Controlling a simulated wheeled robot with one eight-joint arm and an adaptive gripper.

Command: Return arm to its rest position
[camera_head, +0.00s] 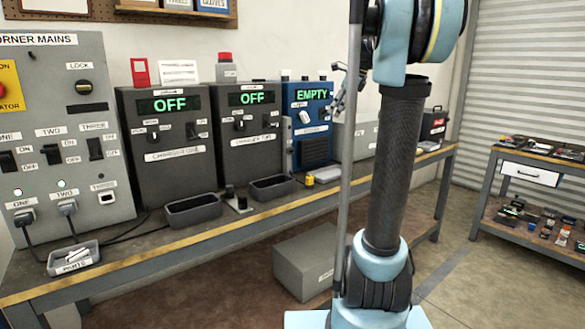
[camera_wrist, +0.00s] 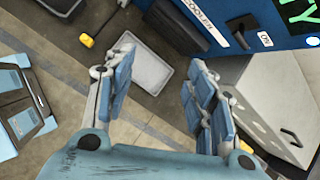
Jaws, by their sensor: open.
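My arm rises on the right of the head view, with its dark upper link nearly upright and its elbow bent at the top. My gripper (camera_head: 343,98) is partly hidden there behind a thin grey pole and sits in front of the blue unit (camera_head: 308,125) that reads EMPTY. In the wrist view my gripper (camera_wrist: 160,62) has its two fingers spread wide with nothing between them. A grey tray (camera_wrist: 148,72) lies beyond the fingertips, apart from them.
The workbench (camera_head: 225,238) carries two dark charger units reading OFF, one being the left charger (camera_head: 168,135), and trays. A small yellow object (camera_head: 309,181) lies before the blue unit. A pale box (camera_wrist: 275,105) stands close to the right finger. A shelf cart (camera_head: 530,180) stands right.

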